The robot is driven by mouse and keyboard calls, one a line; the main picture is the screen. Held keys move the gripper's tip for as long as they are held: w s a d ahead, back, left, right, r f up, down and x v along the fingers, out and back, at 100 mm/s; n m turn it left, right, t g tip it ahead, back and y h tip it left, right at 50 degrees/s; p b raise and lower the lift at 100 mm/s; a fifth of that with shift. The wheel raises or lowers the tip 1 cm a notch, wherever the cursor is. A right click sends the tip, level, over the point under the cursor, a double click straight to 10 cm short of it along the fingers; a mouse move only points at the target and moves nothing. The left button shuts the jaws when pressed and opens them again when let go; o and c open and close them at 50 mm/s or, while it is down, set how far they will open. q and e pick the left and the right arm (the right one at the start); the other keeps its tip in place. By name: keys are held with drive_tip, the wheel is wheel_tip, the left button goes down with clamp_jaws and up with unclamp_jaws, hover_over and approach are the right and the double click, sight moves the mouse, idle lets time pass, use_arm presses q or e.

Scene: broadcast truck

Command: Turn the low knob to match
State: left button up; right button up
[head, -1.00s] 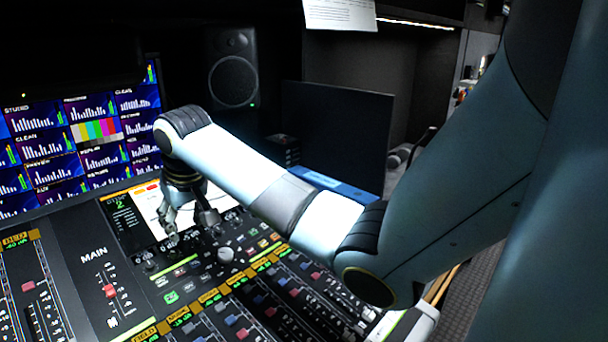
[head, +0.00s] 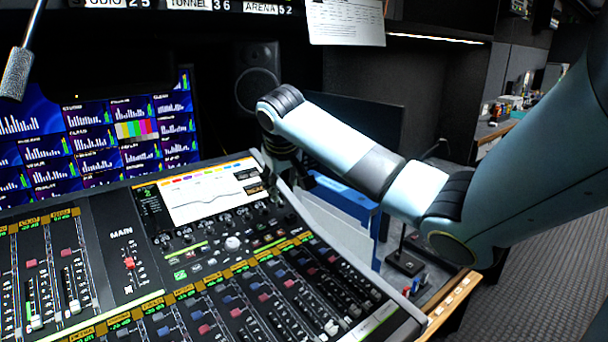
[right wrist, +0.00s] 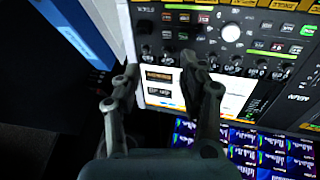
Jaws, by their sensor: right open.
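A row of small dark knobs (head: 205,225) runs below the white curve screen (head: 205,190) on the mixing console. The row also shows in the right wrist view (right wrist: 237,67); its labels are too small to read, so I cannot tell which knob is the low one. The screen shows a dark curve under coloured tabs, with dark readout boxes (right wrist: 158,82) at one end. My right gripper (head: 274,190) is at the console's right edge, beside the screen's right end. In the right wrist view its two fingers (right wrist: 160,72) are apart, with nothing between them. My left gripper is out of view.
A white trackball-like knob (head: 232,243) and lit buttons lie below the knob row. Faders (head: 265,300) fill the console front. A blue case (head: 345,198) stands right of the console. A gooseneck microphone (head: 17,72) hangs at upper left.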

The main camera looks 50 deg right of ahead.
drive_tip(key=shift+h, duration=0.4)
drive_tip(key=shift+s+d+r, duration=0.2)
drive_tip(key=shift+d+r, duration=0.05)
drive_tip(key=shift+d, duration=0.4)
drive_tip(key=shift+s+d+r, duration=0.2)
drive_tip(key=shift+d+r, duration=0.1)
drive_tip(key=shift+d, duration=0.35)
drive_tip(key=shift+s+d+r, duration=0.2)
drive_tip(key=shift+d+r, duration=0.05)
drive_tip(key=shift+d, duration=0.4)
drive_tip(key=shift+a+f, duration=0.1)
